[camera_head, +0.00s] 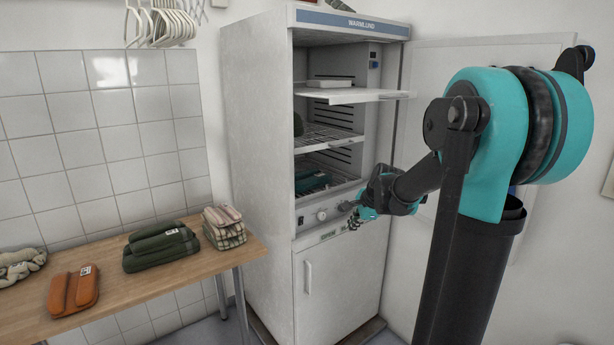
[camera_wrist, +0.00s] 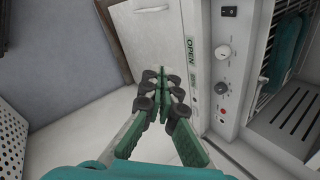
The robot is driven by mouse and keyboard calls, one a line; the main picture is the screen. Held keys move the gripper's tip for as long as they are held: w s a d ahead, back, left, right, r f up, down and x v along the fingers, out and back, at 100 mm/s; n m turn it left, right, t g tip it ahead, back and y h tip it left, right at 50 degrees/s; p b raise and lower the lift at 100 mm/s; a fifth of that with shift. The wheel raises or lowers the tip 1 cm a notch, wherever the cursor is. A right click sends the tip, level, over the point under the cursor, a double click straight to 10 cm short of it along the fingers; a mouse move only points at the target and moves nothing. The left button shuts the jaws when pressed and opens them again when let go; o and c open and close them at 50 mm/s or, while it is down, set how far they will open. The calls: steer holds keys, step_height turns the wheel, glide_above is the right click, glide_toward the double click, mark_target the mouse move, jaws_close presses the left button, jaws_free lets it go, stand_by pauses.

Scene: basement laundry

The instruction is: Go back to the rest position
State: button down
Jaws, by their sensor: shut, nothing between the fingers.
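My gripper (camera_wrist: 161,82) is shut and empty in the wrist view, its green and black fingers together in front of the cabinet's lower door (camera_wrist: 150,30). In the head view my gripper (camera_head: 362,216) is at the end of my extended arm, near the control panel (camera_head: 318,222) of the tall white warming cabinet (camera_head: 255,130). The panel's knob (camera_head: 321,215) shows in the head view, and knobs show beside the OPEN label in the wrist view (camera_wrist: 222,52). I cannot tell whether the fingers touch the cabinet.
The cabinet's upper compartment is open, with a shelf (camera_head: 355,96) jutting out and a teal folded item (camera_head: 311,182) inside. A wooden table (camera_head: 140,285) at left holds an orange pack (camera_head: 73,291), a dark green bundle (camera_head: 158,248) and checked cloths (camera_head: 224,228). Hangers (camera_head: 160,24) hang above.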

steer(key=s+d+f+n+h, duration=0.1)
steer(key=s+f+n, duration=0.3)
steer(key=s, duration=0.5)
steer(key=s+d+f+n+g+h, duration=0.1)
steer(key=s+f+n, duration=0.3)
steer(key=s, duration=0.5)
steer(key=s+d+f+n+h, duration=0.1)
steer(key=s+d+f+n, duration=0.1)
steer(key=s+f+n, duration=0.2)
steer(key=s+n, duration=0.3)
steer(key=s, duration=0.3)
steer(key=shift+f+n+g, duration=0.3)
steer(key=shift+f+n, duration=0.1)
steer(key=shift+a, duration=0.1)
